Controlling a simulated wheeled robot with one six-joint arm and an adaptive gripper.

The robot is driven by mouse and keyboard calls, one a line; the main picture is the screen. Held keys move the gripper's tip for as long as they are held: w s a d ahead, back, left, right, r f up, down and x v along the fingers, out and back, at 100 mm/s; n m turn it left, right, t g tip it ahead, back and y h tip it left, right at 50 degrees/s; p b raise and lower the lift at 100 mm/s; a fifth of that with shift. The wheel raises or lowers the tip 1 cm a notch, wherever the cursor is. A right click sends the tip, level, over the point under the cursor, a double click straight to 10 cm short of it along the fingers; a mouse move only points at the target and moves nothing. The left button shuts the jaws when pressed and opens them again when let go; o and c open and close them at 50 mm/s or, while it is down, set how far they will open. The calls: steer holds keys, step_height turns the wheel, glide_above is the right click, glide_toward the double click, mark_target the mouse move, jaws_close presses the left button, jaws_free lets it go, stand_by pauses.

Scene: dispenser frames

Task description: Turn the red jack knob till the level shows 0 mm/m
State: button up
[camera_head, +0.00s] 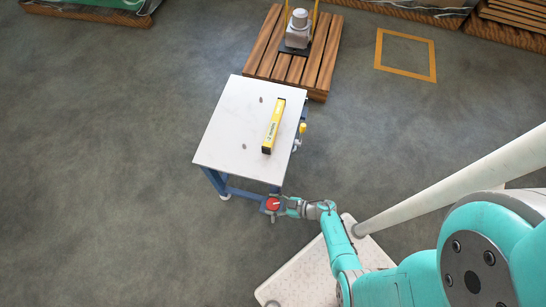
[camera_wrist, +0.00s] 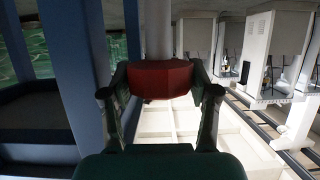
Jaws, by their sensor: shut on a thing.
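The red jack knob (camera_head: 273,204) sits low at the near corner of a table with a white top and blue legs. In the wrist view the red knob (camera_wrist: 160,79) lies between the two fingers of my gripper (camera_wrist: 160,95), which are shut on it from both sides. In the head view my gripper (camera_head: 287,206) reaches the knob from the right. The yellow level (camera_head: 274,124) lies on the white table top (camera_head: 225,130). Its reading is too small to make out.
A yellow-topped part (camera_head: 302,128) stands at the table's right edge. Two small grey spots show on the table top. Behind the table is a wooden pallet (camera_head: 268,54) bearing a grey machine (camera_head: 298,30). A yellow floor square (camera_head: 406,73) lies at the upper right. The floor on the left is clear.

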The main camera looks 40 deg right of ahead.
steer(key=shift+n+g+y, duration=1.1)
steer(key=shift+n, duration=0.2)
steer(key=shift+y, duration=0.3)
steer(key=o, duration=0.9)
steer(key=m+t+h, duration=0.2)
steer(key=m+h, duration=0.1)
steer(key=shift+s+a+m+t+h, duration=0.1)
steer(key=shift+m+t+h, duration=0.2)
steer(key=shift+t, duration=0.1)
steer(key=shift+m+t+h, duration=0.7)
steer(key=shift+m+h, duration=0.8)
steer(key=shift+h, duration=0.1)
steer(key=shift+m+h, duration=0.3)
steer(key=shift+h, duration=0.1)
